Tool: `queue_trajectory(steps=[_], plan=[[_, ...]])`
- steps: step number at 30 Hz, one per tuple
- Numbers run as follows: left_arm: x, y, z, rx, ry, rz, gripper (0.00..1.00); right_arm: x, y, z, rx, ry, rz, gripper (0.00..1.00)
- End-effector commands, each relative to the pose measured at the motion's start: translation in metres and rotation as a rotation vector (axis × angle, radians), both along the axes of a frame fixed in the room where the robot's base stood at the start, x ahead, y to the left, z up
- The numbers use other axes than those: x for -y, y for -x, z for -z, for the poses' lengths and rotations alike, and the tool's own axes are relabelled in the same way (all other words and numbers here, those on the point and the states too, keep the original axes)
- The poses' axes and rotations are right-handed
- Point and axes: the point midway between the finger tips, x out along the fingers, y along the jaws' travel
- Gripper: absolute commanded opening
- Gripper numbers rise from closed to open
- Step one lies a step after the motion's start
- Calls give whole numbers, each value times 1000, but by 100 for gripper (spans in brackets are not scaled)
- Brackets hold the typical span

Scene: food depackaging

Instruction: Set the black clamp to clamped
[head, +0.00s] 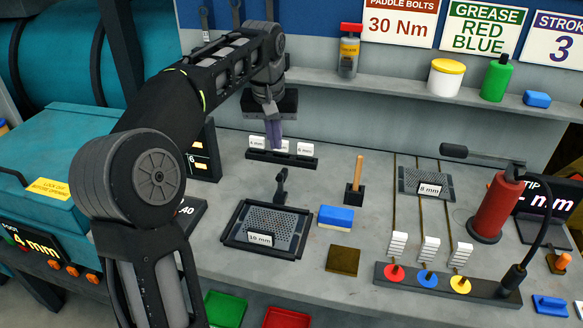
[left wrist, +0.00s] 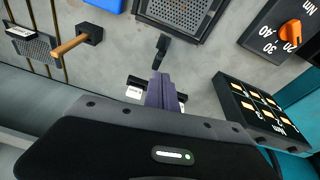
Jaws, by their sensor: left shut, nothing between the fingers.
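The black clamp (head: 281,184) stands at the back edge of the black frame (head: 229,221), with its lever sticking up. The frame holds a perforated screen (head: 277,222) with a white label. In the left wrist view the clamp (left wrist: 161,50) lies just beyond my fingertips. My left gripper (head: 275,146) has purple fingers, which are closed together and empty. It points down behind the clamp, in front of the rack of white tags, and appears apart from the clamp. The fingers (left wrist: 160,90) also show in the left wrist view. My right gripper is not seen.
The black rack with white tags (head: 282,159) is close by my left fingers. A red cylinder (head: 495,208) stands farther right. Bare bench surrounds the clamp.

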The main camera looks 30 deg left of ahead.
Motion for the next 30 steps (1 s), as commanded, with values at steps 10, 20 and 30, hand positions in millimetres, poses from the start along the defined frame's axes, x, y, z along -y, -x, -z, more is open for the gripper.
queue_trajectory(steps=[10,20,30], plan=[[0,-1,0,-9,-36,144,0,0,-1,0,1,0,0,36],[0,-2,6,-12,-34,142,0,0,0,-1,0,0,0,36],[-4,-12,52,-14,-33,142,0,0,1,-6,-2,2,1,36]])
